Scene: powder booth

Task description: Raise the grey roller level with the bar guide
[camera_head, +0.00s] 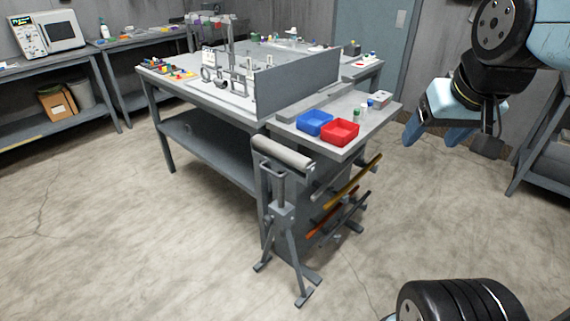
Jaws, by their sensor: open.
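The grey roller (283,151) is a pale cylinder lying across the top of a dark grey floor stand (284,215) with splayed feet. The stand is upright in front of the workbench, and the roller is close to the bench's front corner. A loop-shaped handle (272,170) shows just below the roller. Small ring-shaped fittings (222,78) stand on the bench top; I cannot tell for sure whether they are the bar guide. My gripper (432,137) is open and empty, with blue fingers pointing down, at upper right, well apart from the roller and stand.
Several coloured bars lie on a rack, including a yellow bar (354,183), close to the stand's right. A blue bin (314,122) and a red bin (340,131) sit on the bench's side shelf. Floor (130,240) left of the stand is clear.

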